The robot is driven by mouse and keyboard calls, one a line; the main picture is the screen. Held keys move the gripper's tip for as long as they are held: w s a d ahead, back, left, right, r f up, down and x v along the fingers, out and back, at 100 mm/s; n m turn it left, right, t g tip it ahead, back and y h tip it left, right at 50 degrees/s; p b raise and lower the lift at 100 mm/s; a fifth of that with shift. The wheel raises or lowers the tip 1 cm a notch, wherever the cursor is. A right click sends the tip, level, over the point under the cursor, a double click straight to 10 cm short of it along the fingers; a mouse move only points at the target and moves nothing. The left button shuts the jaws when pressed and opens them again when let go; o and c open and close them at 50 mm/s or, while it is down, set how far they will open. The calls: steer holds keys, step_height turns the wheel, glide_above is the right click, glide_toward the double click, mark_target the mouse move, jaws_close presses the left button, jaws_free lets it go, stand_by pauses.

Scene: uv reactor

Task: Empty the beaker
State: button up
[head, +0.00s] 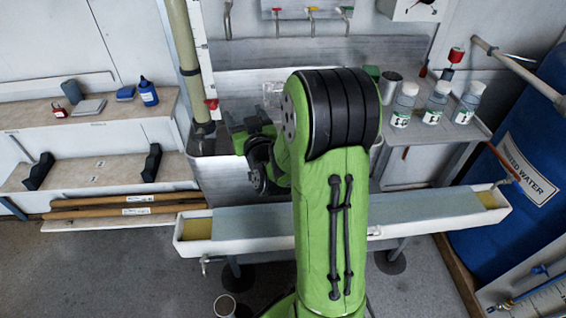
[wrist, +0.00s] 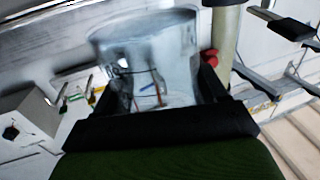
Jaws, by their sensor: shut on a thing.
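The clear beaker (wrist: 150,65) fills the upper middle of the wrist view, its rim away from my gripper's dark palm. In the head view, clear glass (head: 272,94) shows faintly beside my arm, above the metal bench. My gripper (wrist: 160,105) is shut on the beaker, with a dark finger at each side of it. In the head view my gripper (head: 250,128) is partly hidden by my green arm. I cannot tell how much liquid the beaker holds.
A long white trough (head: 245,238) runs across the front. Several labelled bottles (head: 437,102) stand on the right of the bench, near a grey cup (head: 390,87). A vertical tube (head: 184,55) with a red valve (head: 211,102) stands left of my gripper. A blue barrel (head: 530,160) is at right.

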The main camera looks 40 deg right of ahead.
steer(key=shift+s+r, duration=0.1)
steer(key=shift+s, duration=0.1)
steer(key=shift+d+r, duration=0.1)
steer(key=shift+d+r+m+g, duration=0.2)
steer(key=shift+d+m+g, duration=0.2)
steer(key=shift+d+m, duration=0.55)
steer(key=d+f+m+y+p, duration=0.1)
steer(key=m, duration=0.2)
steer(key=d+f+m+g+y+p, duration=0.1)
steer(key=d+m+y+p, duration=0.1)
steer(key=m, duration=0.1)
steer(key=d+f+m+g+y+p, duration=0.1)
steer(key=m+p, duration=0.1)
steer(key=m, duration=0.1)
steer(key=shift+w+d+f+y, duration=0.2)
steer(key=shift+d+f+y, duration=0.05)
steer(key=shift+d+y, duration=0.1)
steer(key=shift+p, duration=0.55)
